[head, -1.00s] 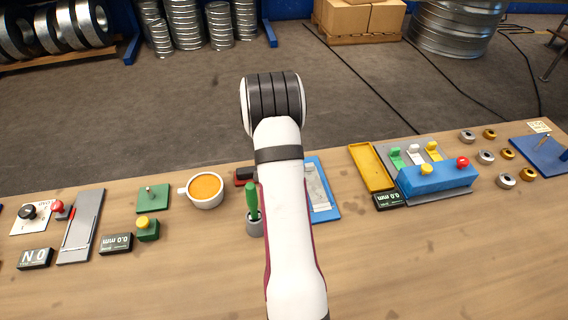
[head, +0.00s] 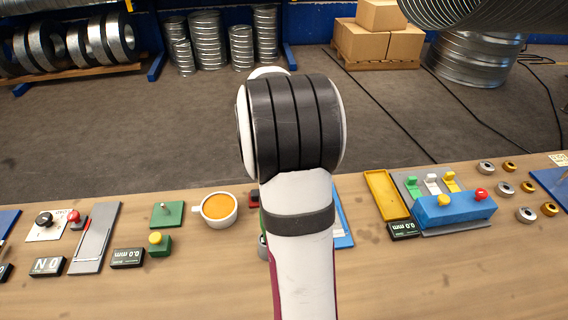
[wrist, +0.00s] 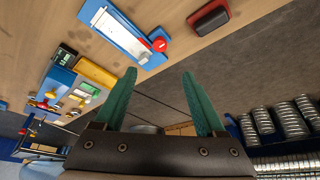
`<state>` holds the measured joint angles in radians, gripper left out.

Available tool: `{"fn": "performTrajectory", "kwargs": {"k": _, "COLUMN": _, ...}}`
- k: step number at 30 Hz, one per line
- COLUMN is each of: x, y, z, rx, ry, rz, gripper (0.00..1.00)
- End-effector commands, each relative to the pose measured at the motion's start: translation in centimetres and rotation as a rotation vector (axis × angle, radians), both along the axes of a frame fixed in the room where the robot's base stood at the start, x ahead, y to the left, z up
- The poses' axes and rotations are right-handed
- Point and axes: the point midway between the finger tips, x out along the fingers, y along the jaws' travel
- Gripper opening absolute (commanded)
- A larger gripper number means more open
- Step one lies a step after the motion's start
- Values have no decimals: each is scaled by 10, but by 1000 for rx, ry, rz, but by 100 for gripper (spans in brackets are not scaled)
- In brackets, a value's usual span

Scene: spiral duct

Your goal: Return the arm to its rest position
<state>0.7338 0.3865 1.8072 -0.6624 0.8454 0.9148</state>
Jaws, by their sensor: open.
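My gripper (wrist: 160,103) shows in the wrist view with two green fingers spread wide apart and nothing between them. It is above the far side of the bench, with floor and stored ducts beyond it. In the head view my own raised arm stands in the middle and hides the gripper. A blue-based device (wrist: 128,38) with a white strip and a red knob lies on the bench in the wrist view. In the head view only its edge (head: 343,226) shows beside my arm.
The wooden bench (head: 190,290) holds an orange-filled cup (head: 219,207), a green button box (head: 158,244), a yellow tray (head: 386,194), a blue block with knobs (head: 455,209) and several metal rings. A dark red block (wrist: 208,17) lies near the bench edge. The bench front is mostly clear.

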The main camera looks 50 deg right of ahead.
Motion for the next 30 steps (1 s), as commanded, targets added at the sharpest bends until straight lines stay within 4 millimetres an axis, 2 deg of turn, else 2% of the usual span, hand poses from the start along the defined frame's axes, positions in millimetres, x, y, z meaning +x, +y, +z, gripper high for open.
{"fn": "performTrajectory", "kwargs": {"k": 5, "x": 0, "y": 3, "z": 1, "rx": 2, "ry": 1, "rz": 5, "gripper": 72}}
{"fn": "performTrajectory", "kwargs": {"k": 7, "x": 3, "y": 24, "z": 8, "rx": 19, "ry": 7, "rz": 48, "gripper": 72}}
{"fn": "performTrajectory", "kwargs": {"k": 8, "x": 5, "y": 41, "z": 14, "rx": 33, "ry": 12, "rz": 84, "gripper": 72}}
{"fn": "performTrajectory", "kwargs": {"k": 11, "x": -2, "y": 129, "z": 35, "rx": 120, "ry": 45, "rz": 278, "gripper": 72}}
{"fn": "performTrajectory", "kwargs": {"k": 12, "x": -13, "y": 170, "z": 41, "rx": 165, "ry": 62, "rz": 376, "gripper": 72}}
{"fn": "performTrajectory", "kwargs": {"k": 14, "x": -35, "y": 228, "z": 47, "rx": 237, "ry": 83, "rz": 525, "gripper": 72}}
{"fn": "performTrajectory", "kwargs": {"k": 15, "x": -53, "y": 262, "z": 48, "rx": 283, "ry": 98, "rz": 625, "gripper": 72}}
{"fn": "performTrajectory", "kwargs": {"k": 18, "x": -101, "y": 327, "z": 47, "rx": 390, "ry": 125, "rz": 849, "gripper": 72}}
{"fn": "performTrajectory", "kwargs": {"k": 19, "x": -114, "y": 341, "z": 45, "rx": 417, "ry": 130, "rz": 906, "gripper": 72}}
{"fn": "performTrajectory", "kwargs": {"k": 21, "x": -139, "y": 363, "z": 42, "rx": 466, "ry": 140, "rz": 1007, "gripper": 72}}
{"fn": "performTrajectory", "kwargs": {"k": 24, "x": -157, "y": 378, "z": 39, "rx": 503, "ry": 147, "rz": 1083, "gripper": 72}}
{"fn": "performTrajectory", "kwargs": {"k": 30, "x": -159, "y": 380, "z": 39, "rx": 510, "ry": 149, "rz": 1091, "gripper": 72}}
